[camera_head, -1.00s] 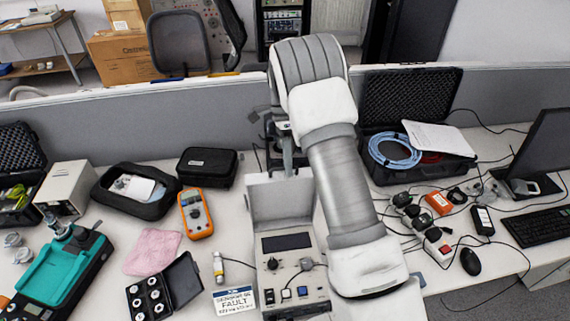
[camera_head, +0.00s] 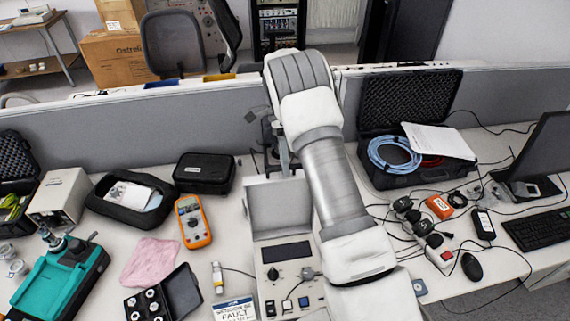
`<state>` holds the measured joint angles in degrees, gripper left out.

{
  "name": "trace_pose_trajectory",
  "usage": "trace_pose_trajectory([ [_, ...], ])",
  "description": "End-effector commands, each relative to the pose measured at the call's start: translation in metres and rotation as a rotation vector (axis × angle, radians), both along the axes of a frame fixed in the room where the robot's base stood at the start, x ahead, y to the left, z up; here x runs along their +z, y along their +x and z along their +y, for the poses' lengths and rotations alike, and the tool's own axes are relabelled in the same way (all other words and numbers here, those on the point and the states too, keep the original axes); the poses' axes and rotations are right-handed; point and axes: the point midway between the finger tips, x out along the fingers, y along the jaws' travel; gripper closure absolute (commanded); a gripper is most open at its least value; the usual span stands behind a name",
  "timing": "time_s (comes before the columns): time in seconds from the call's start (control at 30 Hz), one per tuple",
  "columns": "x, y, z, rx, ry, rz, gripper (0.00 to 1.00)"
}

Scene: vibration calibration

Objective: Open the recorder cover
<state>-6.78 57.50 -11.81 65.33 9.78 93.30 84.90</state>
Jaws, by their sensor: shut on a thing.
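The recorder (camera_head: 287,272) is a beige box on the desk at the bottom middle, with a dark display, a black knob and small switches. Its cover (camera_head: 280,207) is a grey panel raised at the back of the box, standing clear of the front panel. My gripper (camera_head: 284,168) is at the cover's top edge, shut on it. My white and grey arm passes down the right side of the cover and hides part of the recorder's right side. The fingertips are small and partly hidden.
An orange multimeter (camera_head: 193,222), a pink cloth (camera_head: 150,262) and an open black case (camera_head: 166,297) lie left of the recorder. A sign reading FAULT (camera_head: 235,308) is at its front left. Adapters and cables (camera_head: 425,229) crowd the right. A grey partition (camera_head: 225,112) stands behind.

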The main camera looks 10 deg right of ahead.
Motion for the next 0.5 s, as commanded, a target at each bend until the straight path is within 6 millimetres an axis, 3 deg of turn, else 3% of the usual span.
trace_pose_trajectory([
  [0.03,-0.004,0.001,0.000,0.002,0.001,-0.006,1.00],
  [0.07,-0.004,0.001,0.000,0.002,0.001,-0.006,0.86],
  [0.13,-0.003,0.001,0.000,0.001,0.001,-0.007,0.75],
  [0.5,0.009,0.011,0.000,0.001,0.000,-0.011,0.75],
])
